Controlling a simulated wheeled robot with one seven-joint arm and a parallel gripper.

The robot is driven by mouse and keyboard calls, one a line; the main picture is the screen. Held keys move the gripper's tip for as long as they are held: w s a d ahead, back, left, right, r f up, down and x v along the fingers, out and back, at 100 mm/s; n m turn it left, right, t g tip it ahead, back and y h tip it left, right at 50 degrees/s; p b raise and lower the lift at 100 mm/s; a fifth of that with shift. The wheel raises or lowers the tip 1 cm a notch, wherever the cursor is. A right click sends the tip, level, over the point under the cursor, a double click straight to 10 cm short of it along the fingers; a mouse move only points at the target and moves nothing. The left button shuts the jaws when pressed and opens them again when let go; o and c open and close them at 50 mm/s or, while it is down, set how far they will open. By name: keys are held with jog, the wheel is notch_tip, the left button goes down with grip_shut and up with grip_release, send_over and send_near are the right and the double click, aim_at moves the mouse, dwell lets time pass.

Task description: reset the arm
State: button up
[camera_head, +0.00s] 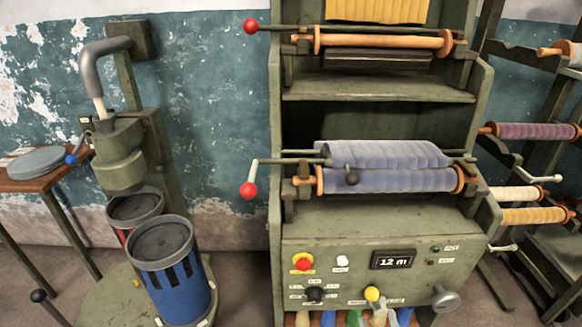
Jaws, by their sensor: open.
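No part of my gripper or arm shows in the head view. What the gripper holds, if anything, cannot be seen. A green machine (375,225) stands in the middle, with blue fabric (390,180) on its lower roller. A lever with a red knob (248,190) sticks out left of that roller. A second red-knobbed lever (250,26) is at the upper roller (385,41).
At left, a green filling stand (120,150) has a blue can (172,270) and a red can (136,207) under it. A small wooden table (35,180) holds a grey round lid (38,161). At right, a rack carries several rolls (535,131). Bare floor (240,270) lies between stand and machine.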

jog(key=s+r+m+g+p, duration=0.1)
jog(key=s+r+m+p, duration=0.1)
jog(key=s+r, duration=0.5)
jog(key=s+r+m+g+p, duration=0.2)
jog(key=s+r, duration=0.6)
jog(key=s, duration=0.8)
jog(key=s+r+m+g+p, duration=0.1)
jog(key=s+r+m+p, duration=0.1)
jog(key=s+r, duration=0.6)
jog(key=s+p, duration=0.1)
jog(key=s, duration=0.2)
jog(key=shift+s+a+m+y+p, duration=0.3)
jog(key=shift+a+p, duration=0.05)
